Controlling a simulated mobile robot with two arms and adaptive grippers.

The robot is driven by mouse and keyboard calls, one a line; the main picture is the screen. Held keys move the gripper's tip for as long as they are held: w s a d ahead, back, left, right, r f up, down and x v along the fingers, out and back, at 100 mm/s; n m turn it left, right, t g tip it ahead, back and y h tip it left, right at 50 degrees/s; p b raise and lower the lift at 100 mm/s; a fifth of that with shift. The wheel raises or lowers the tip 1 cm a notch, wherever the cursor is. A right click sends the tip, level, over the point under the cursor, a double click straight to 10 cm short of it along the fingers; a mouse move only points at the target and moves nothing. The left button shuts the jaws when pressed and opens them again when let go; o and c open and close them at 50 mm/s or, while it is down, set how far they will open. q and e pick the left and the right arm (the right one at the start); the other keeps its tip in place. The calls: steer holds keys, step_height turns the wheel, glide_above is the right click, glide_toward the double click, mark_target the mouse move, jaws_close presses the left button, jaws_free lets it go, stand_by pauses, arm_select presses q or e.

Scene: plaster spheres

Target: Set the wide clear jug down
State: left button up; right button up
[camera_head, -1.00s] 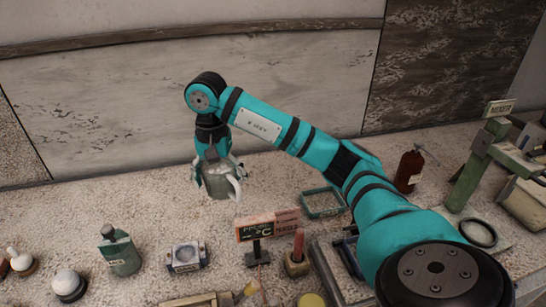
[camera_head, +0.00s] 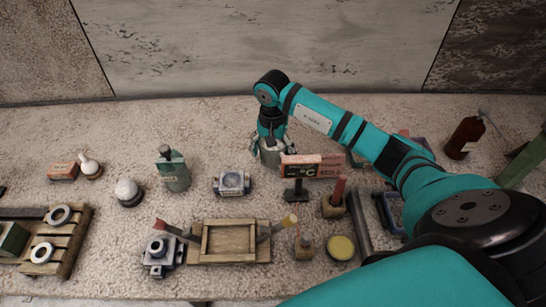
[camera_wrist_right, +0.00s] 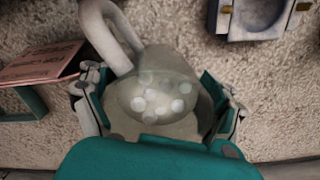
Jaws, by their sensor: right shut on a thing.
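The wide clear jug (camera_head: 271,157) is greyish and see-through, and stands upright in my right gripper (camera_head: 270,143). In the right wrist view the jug (camera_wrist_right: 150,100) shows from above, with a thick pale handle (camera_wrist_right: 112,35) and several whitish round shapes in it. The right gripper's fingers (camera_wrist_right: 155,105) are shut on either side of its body. The jug is behind and left of a red sign (camera_head: 301,166), which covers part of its right side in the head view. I cannot tell whether its base touches the stone counter (camera_head: 100,130). My left gripper is not in view.
A blue-grey square fixture (camera_head: 232,183) is left of the jug, also in the wrist view (camera_wrist_right: 258,15). A green bottle (camera_head: 173,170) and white-domed piece (camera_head: 128,191) stand further left. A wooden frame (camera_head: 229,240) lies in front. The counter behind the jug is clear.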

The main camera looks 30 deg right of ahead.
mark_target(273, 160)
step_height(273, 160, down, 2)
steer(key=shift+f+p, duration=0.2)
steer(key=shift+p, duration=0.1)
steer(key=shift+f, duration=0.55)
steer(key=o, duration=1.5)
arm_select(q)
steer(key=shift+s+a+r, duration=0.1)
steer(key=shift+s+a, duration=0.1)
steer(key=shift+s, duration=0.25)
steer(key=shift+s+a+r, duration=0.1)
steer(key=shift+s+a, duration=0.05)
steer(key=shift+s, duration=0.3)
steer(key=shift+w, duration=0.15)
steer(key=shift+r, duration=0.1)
